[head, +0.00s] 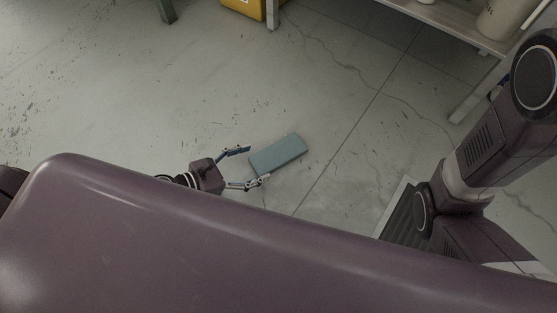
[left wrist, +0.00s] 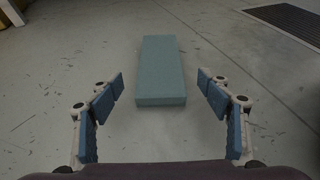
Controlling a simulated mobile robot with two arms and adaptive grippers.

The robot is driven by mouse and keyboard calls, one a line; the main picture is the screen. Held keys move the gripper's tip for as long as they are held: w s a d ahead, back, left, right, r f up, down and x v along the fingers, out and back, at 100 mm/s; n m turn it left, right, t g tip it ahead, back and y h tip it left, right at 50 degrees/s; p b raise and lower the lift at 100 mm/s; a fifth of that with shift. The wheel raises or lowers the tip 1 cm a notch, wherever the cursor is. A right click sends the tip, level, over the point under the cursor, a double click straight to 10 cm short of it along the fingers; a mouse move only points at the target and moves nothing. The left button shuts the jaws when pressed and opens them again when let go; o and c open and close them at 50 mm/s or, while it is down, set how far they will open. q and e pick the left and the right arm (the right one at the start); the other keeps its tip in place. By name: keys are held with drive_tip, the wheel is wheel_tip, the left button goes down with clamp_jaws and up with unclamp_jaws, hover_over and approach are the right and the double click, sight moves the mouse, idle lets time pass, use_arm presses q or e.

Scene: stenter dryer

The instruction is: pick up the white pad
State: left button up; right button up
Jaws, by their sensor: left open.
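The pad (head: 280,153) is a flat, blue-grey rectangular block, not white in these pictures. It lies flat on the concrete floor. In the left wrist view the pad (left wrist: 162,65) lies lengthwise ahead, with its near end between the fingertips. My left gripper (head: 257,165) is open and empty at the pad's left end in the head view. In the left wrist view its two blue-padded fingers (left wrist: 162,85) stand apart on either side of the pad's near end, with a gap on each side. My right gripper is not in view.
A dark floor grate (head: 402,213) lies to the right, also in the left wrist view (left wrist: 290,22). A shelf or table (head: 455,28) stands at the upper right with its leg on the floor. A yellow box (head: 243,8) is at the top. The floor around the pad is clear.

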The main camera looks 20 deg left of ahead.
sight(276, 154)
use_arm(q)
drive_tip(key=shift+w+d+f, duration=0.25)
drive_tip(key=shift+w+d, duration=0.05)
drive_tip(key=b+x, duration=0.1)
drive_tip(key=x, duration=0.2)
drive_tip(key=b+x, duration=0.2)
drive_tip(key=x, duration=0.1)
drive_tip(key=shift+w+d+r+b, duration=0.15)
drive_tip(key=shift+w+b, duration=0.1)
drive_tip(key=shift+b, duration=0.05)
drive_tip(key=shift+w+d, duration=0.15)
drive_tip(key=shift+d, duration=0.05)
drive_tip(key=shift+c, duration=0.3)
drive_tip(key=c, duration=1.3)
